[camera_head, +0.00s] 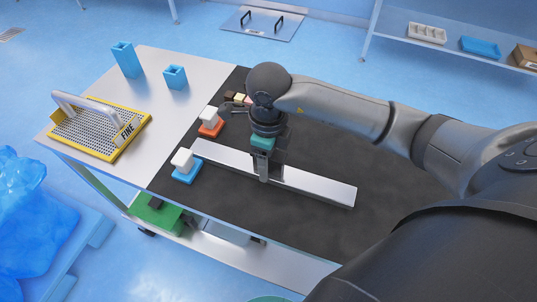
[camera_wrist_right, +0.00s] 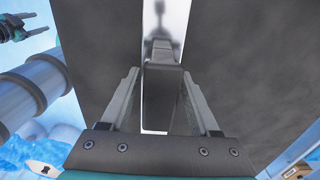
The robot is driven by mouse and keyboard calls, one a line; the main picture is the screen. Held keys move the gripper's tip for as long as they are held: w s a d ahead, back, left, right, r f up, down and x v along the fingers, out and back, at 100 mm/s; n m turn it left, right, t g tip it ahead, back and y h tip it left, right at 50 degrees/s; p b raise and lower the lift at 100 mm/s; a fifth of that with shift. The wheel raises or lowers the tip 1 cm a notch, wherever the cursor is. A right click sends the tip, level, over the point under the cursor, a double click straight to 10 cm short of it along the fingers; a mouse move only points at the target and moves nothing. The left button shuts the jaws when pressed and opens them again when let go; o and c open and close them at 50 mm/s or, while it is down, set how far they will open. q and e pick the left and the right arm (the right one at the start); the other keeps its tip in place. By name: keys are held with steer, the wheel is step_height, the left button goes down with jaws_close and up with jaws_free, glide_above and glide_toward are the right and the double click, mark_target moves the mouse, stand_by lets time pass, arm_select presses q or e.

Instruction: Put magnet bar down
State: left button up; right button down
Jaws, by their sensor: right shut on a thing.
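The magnet bar (camera_head: 318,187) is a long silver bar lying level across the black mat (camera_head: 330,137). In the right wrist view the bar (camera_wrist_right: 154,118) runs away from me under a grey handle (camera_wrist_right: 162,75). My right gripper (camera_head: 265,178) points down at the middle of the bar, shut on its handle. The fingers hide part of the handle, and I cannot tell whether the bar touches the mat.
White blocks sit on a blue base (camera_head: 187,174) and a red base (camera_head: 210,128), close to the bar's left end. A yellow-framed sieve marked FINE (camera_head: 127,130) and two blue square tubes (camera_head: 125,60) stand on the pale table part. The mat right of the bar is clear.

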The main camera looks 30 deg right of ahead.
steer(key=shift+w+r, duration=0.1)
steer(key=c, duration=0.6)
jaws_free()
steer(key=shift+f, duration=0.2)
steer(key=o, duration=0.5)
steer(key=shift+r, duration=0.2)
step_height(320, 180, up, 12)
steer(key=shift+p, duration=0.9)
